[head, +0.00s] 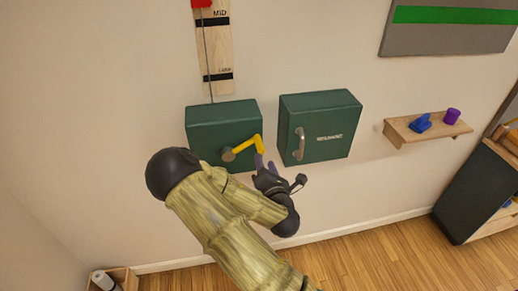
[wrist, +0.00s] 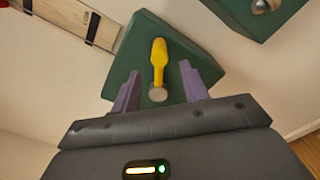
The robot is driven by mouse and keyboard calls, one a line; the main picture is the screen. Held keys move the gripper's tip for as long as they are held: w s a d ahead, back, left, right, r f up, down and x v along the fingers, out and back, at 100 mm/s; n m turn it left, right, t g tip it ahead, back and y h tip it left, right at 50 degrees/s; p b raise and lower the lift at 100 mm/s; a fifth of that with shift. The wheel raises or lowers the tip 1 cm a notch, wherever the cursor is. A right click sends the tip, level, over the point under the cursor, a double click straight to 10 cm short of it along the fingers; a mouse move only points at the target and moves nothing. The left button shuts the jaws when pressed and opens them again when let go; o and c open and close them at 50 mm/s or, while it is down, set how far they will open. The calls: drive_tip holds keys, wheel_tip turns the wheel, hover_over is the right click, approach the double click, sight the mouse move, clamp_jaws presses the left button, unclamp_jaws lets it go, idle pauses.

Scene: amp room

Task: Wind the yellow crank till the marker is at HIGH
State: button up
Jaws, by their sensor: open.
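The yellow crank (head: 244,147) sits on the front of a green box (head: 213,117) on the wall, with a round brown hub at its left and its arm reaching right. In the wrist view the yellow crank (wrist: 159,62) lies between my open fingers, with clear space on both sides. My gripper (head: 264,163) is just below the crank's right end in the head view. A wooden scale board (head: 216,45) above the box bears MID and a lower label. A red marker (head: 202,3) shows at its top, near MID, cut by the frame edge. HIGH is out of view.
A second green box (head: 320,115) with a metal handle (head: 299,143) hangs close to the right. A wooden shelf (head: 427,130) holds a blue item (head: 421,123) and a purple cup (head: 453,116). A dark cabinet (head: 470,195) stands at right. A small crate is on the floor at lower left.

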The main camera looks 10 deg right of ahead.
sight(259, 144)
drive_tip(key=w+p, duration=0.3)
drive_tip(key=w, duration=0.6)
drive_tip(key=shift+w+r, duration=0.15)
drive_tip(key=shift+w, duration=0.45)
clamp_jaws()
